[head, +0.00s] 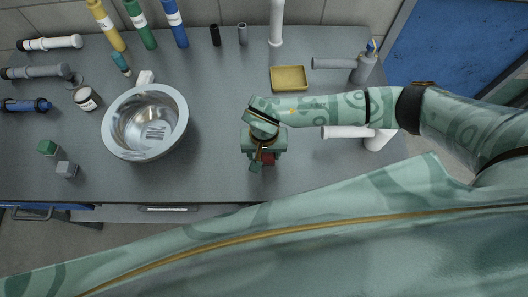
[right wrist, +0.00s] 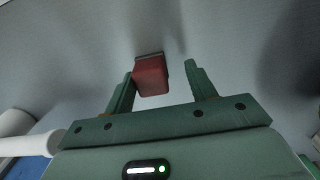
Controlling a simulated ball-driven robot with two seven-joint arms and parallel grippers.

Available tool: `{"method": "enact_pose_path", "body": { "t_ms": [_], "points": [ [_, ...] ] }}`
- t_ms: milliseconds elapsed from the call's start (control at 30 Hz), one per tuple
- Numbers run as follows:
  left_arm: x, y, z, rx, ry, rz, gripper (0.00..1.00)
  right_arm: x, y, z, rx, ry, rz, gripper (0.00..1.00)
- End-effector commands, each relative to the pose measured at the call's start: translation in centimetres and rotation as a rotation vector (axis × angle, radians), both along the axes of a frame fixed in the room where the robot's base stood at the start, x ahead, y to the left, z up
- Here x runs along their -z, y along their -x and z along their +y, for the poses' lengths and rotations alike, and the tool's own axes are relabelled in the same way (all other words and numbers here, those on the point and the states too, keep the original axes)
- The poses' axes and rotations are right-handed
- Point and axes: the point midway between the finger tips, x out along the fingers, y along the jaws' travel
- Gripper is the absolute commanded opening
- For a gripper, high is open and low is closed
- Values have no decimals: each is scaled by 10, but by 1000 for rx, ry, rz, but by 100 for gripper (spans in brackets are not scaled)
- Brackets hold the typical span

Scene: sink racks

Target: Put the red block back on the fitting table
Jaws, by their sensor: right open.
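The red block (head: 268,158) is on the grey table (head: 215,175) near its front edge, mostly hidden under my right gripper (head: 264,162) in the head view. In the right wrist view the red block (right wrist: 151,76) lies between the two fingers of my right gripper (right wrist: 160,72), close to the left finger, with a clear gap to the right finger. Whether it touches the left finger I cannot tell. The right gripper is open. My left gripper is not in view.
A metal bowl (head: 172,145) stands left of my right gripper. A green block (head: 47,147) and a grey block (head: 67,169) sit at the far left. A yellow tray (head: 289,79) is behind the gripper. White pipe pieces (head: 345,132) lie to the right.

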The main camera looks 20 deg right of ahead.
Motion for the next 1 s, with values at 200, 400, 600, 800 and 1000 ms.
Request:
{"method": "enact_pose_path", "body": {
  "t_ms": [200, 400, 600, 800, 1000],
  "points": [
    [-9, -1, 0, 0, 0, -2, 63, -52, -2, 0, -3, 0, -6, 56],
    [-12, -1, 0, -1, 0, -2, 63, -93, -1, 0, -2, 0, -5, 56],
    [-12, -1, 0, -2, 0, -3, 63, -111, 0, 0, -1, 2, -2, 56],
    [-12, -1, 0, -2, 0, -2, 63, -112, 0, 0, 0, 1, -1, 56],
    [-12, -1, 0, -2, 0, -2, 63, -112, 0, 0, -1, 1, -1, 56]
  ]
}}
